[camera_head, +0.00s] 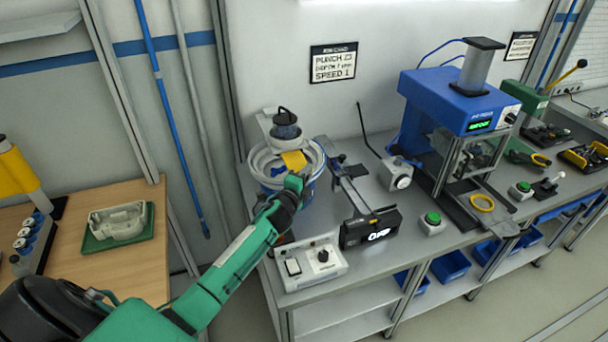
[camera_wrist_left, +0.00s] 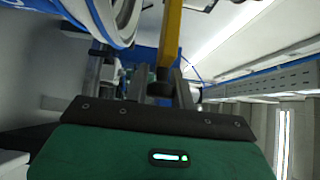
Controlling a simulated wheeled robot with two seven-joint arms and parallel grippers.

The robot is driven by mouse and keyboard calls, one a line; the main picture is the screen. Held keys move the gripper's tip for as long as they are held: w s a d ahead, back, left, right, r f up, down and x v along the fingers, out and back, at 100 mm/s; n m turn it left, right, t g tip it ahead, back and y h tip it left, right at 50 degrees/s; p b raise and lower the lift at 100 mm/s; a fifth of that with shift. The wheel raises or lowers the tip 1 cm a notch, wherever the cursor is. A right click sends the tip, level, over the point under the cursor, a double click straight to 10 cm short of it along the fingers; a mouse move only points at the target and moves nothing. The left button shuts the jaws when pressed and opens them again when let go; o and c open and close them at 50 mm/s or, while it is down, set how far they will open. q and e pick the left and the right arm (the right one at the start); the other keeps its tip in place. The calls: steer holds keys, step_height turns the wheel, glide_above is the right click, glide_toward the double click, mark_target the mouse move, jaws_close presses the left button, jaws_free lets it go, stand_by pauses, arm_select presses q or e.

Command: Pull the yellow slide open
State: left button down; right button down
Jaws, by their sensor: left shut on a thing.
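The yellow slide (camera_head: 293,160) shows as a small yellow piece at the round feeder bowl (camera_head: 258,168), under the dark-topped hopper (camera_head: 285,122). My left gripper (camera_head: 296,180) reaches up to it from the front, and the arm hides part of the bowl. In the left wrist view the slide is a long yellow bar (camera_wrist_left: 172,35) whose dark end lies at the fingers. My left gripper (camera_wrist_left: 160,80) is shut on it. The far end of the slide runs out of that view. My right gripper is not in view.
A grey control box (camera_head: 310,262) and a black unit reading OFF (camera_head: 371,229) stand close to the right of my arm. A blue press (camera_head: 460,100) stands further right. A wooden table (camera_head: 110,255) with a green tray (camera_head: 95,243) is at left.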

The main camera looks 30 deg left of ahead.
arm_select(q)
steer(key=c, duration=1.6)
jaws_free()
steer(key=shift+d, duration=0.15)
steer(key=o, duration=0.4)
steer(key=shift+w+f, duration=0.1)
steer(key=shift+c, duration=0.2)
steer(key=shift+o, duration=0.3)
steer(key=s+d+b, duration=0.1)
steer(key=s+b, duration=0.3)
steer(key=s, duration=0.9)
steer(key=shift+s, duration=0.4)
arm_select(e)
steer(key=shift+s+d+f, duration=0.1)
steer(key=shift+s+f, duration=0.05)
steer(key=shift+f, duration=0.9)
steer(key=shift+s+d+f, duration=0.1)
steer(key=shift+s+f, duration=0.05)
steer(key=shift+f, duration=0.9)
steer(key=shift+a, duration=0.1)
